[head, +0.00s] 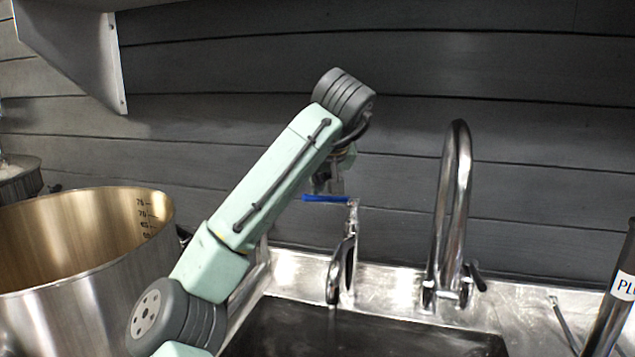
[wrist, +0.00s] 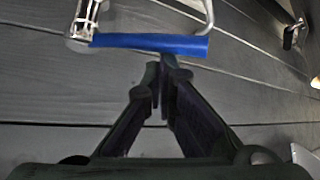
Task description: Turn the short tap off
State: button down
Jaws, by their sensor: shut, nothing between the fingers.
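The short tap (head: 342,268) stands at the back of the sink, left of the tall one. Its blue lever (head: 326,198) sits on top and points left, about level. In the wrist view the blue lever (wrist: 150,44) runs across the upper part, joined at its left end to the metal tap body (wrist: 82,22). My gripper (wrist: 162,66) is shut and empty. Its fingertips lie close to the lever's long edge; I cannot tell whether they touch it. In the head view my gripper (head: 328,183) is small and partly hidden, just above the lever.
A tall curved tap (head: 455,200) stands to the right. A large steel pot (head: 60,310) is at the left, and the dark sink basin (head: 365,338) lies in front. A grey wall (head: 540,150) is close behind. A dark labelled cylinder (head: 612,305) is at far right.

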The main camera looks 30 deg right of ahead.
jog(key=shift+s+n, duration=0.3)
jog(key=shift+s, duration=0.1)
jog(key=shift+s+d+p, duration=0.25)
jog(key=shift+s+p, duration=0.05)
jog(key=shift+s, duration=1)
jog(key=shift+s+d+p, duration=0.25)
jog(key=shift+s+p, duration=0.05)
jog(key=shift+s, duration=0.95)
